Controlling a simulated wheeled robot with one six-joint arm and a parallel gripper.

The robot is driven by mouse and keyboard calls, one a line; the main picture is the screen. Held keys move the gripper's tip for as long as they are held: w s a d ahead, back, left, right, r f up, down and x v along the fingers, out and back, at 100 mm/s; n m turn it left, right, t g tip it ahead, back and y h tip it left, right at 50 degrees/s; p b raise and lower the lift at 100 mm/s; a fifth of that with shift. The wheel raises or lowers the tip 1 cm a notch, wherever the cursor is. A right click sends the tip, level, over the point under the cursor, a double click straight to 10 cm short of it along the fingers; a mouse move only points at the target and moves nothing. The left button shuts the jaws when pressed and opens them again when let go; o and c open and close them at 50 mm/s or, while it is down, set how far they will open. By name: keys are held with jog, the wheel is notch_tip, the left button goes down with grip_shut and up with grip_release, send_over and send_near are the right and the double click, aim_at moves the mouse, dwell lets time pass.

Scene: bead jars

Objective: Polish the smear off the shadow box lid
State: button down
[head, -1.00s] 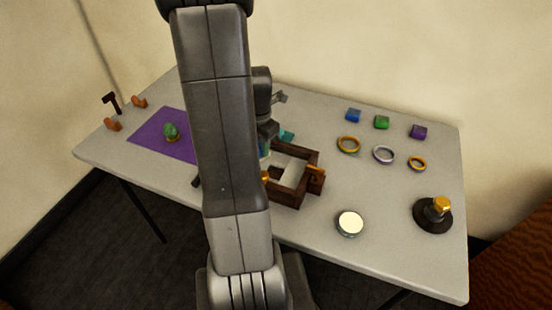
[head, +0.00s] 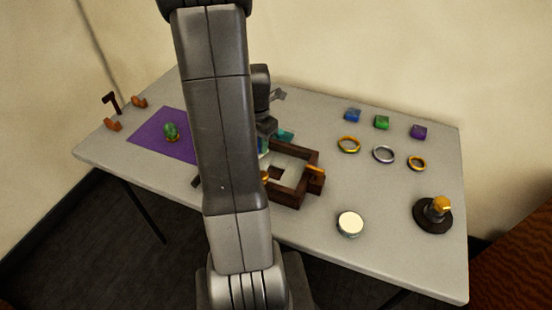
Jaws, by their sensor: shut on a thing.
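The shadow box (head: 312,190) is a dark brown wooden frame in the middle of the table, partly hidden behind my arm. A pale lid or panel (head: 290,165) shows inside its frame, with orange-brown pieces at its edges. I cannot make out a smear on it. My gripper (head: 265,147) is mostly hidden by my arm, at the left rear of the box. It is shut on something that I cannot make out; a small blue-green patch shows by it. A teal thing (head: 285,135) lies just behind the box.
A purple mat (head: 150,130) with a green stone (head: 171,132) lies left. A round white-topped tin (head: 350,224) and a black stand (head: 433,216) are in front.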

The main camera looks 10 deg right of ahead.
jog(key=shift+s, duration=0.1)
dwell(0.6)
jog(key=shift+s+d, duration=0.3)
jog(key=shift+d, duration=0.3)
jog(key=shift+s+d, duration=0.25)
jog(key=shift+d, duration=0.3)
jog(key=shift+s+d, duration=0.7)
jog(key=shift+d, duration=0.35)
jog(key=shift+s+d, duration=0.65)
jog(key=shift+d, duration=0.35)
jog(key=shift+s+d, duration=0.45)
jog(key=shift+d, duration=0.2)
jog(key=shift+s+d, duration=0.4)
jog(key=shift+d, duration=0.25)
jog(key=shift+s+d, duration=0.3)
jog(key=shift+d, duration=0.15)
